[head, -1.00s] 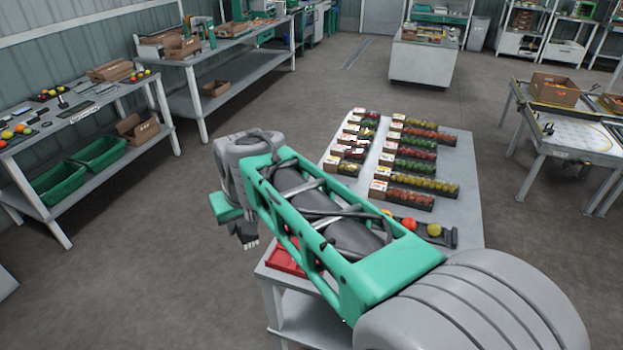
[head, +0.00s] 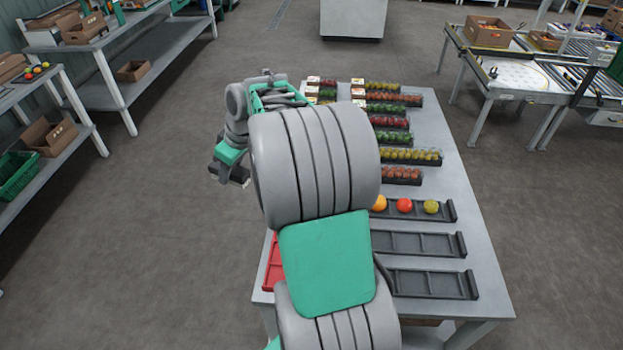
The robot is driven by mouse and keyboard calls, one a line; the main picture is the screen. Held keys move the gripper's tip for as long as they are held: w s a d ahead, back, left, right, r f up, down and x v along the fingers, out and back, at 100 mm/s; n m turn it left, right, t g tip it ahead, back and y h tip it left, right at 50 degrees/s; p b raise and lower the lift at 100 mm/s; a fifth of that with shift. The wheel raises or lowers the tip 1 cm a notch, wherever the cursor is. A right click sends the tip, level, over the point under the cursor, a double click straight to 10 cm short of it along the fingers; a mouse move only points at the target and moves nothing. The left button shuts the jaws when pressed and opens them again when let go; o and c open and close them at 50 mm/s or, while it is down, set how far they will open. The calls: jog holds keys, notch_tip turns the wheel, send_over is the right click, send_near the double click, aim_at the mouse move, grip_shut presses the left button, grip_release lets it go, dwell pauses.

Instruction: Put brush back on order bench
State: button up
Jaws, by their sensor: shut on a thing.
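My gripper (head: 228,172) is at the left of my arm, out over the floor beside the long grey bench (head: 455,180). It is shut on the brush (head: 240,178), a small dark piece with a pale edge. The fingers partly hide the brush, so its full shape does not show. The bench, which I take to be the order bench, carries rows of filled tomato packs (head: 410,156) and black trays. My arm covers much of its left side.
One black tray (head: 450,211) holds several loose tomatoes; two nearer trays (head: 430,284) look empty. A red tray (head: 272,268) shows at the bench's left edge. Shelving with crates (head: 20,175) stands at left, a sorting table (head: 500,85) at right. The floor between is clear.

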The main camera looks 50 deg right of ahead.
jog(key=s+d+f+n, duration=0.1)
jog(key=s+d+f, duration=0.25)
jog(key=d, duration=0.35)
jog(key=s+d+f+n+y+b, duration=0.1)
jog(key=s+d+f+n, duration=0.1)
jog(key=d+f, duration=0.45)
jog(key=s+d+f+n, duration=0.1)
jog(key=s+d+f, duration=0.2)
jog(key=d, duration=0.5)
jog(key=shift+g, duration=0.4)
notch_tip(320, 180, down, 8)
jog(key=b, duration=0.6)
jog(key=shift+w+d, duration=0.1)
jog(key=shift+w, duration=0.05)
jog(key=shift+f+b, duration=0.5)
jog(key=shift+b, duration=0.1)
jog(key=o, duration=1.3)
jog(key=shift+c, duration=0.2)
jog(key=c, duration=0.3)
jog(key=shift+r, duration=0.15)
